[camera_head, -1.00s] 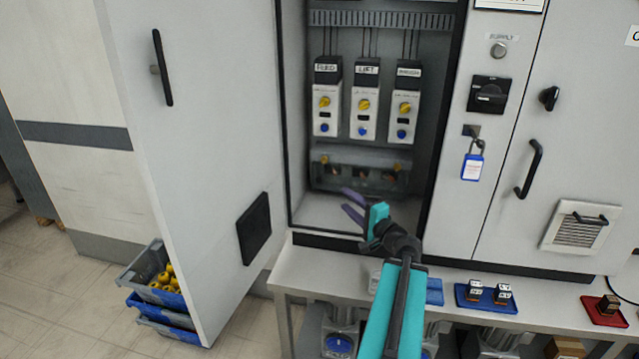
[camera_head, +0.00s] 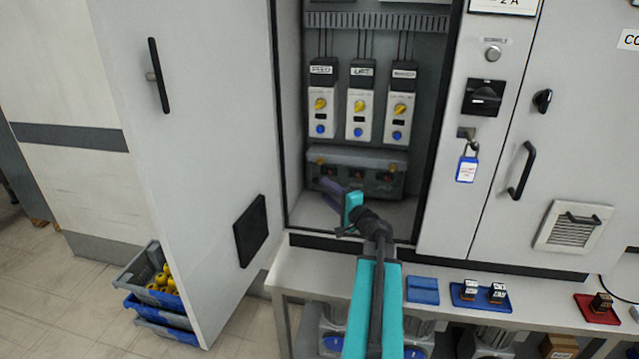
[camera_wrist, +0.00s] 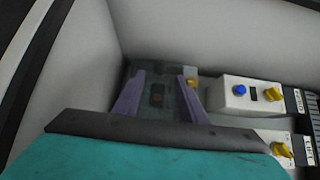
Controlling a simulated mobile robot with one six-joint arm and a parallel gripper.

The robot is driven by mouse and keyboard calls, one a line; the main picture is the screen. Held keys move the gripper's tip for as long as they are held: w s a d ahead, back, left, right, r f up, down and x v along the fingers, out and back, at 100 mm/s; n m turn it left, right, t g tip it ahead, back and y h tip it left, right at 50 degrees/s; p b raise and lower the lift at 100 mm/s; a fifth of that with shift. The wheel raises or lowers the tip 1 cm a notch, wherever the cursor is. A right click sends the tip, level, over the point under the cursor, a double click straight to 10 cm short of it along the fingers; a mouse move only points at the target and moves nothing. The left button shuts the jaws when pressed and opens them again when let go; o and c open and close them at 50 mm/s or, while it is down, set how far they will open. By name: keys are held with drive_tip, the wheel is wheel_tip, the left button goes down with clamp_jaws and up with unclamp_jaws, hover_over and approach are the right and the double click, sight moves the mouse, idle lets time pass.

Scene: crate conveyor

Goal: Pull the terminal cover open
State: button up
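The terminal cover (camera_head: 355,160) is a smoky, see-through panel low in the open cabinet, with a yellow knob near each end. Dark terminals show dimly behind it. It also shows in the wrist view (camera_wrist: 180,108). My gripper (camera_head: 328,187) is inside the cabinet, just in front of the cover's lower left part. In the wrist view the two purple fingers (camera_wrist: 160,98) stand apart with nothing clamped between them; the cover lies beyond. I cannot tell whether a fingertip touches it. The cover appears closed.
Three white drive units (camera_head: 359,115) with yellow and blue knobs sit above the cover. The open cabinet door (camera_head: 205,130) stands to the left. A bench (camera_head: 430,305) with a blue tray (camera_head: 480,299) and a red tray (camera_head: 598,315) runs below. Stacked bins (camera_head: 160,300) stand on the floor.

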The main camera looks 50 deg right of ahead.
sight(316, 182)
drive_tip(key=shift+p+x, duration=0.55)
drive_tip(key=shift+x, duration=2.3)
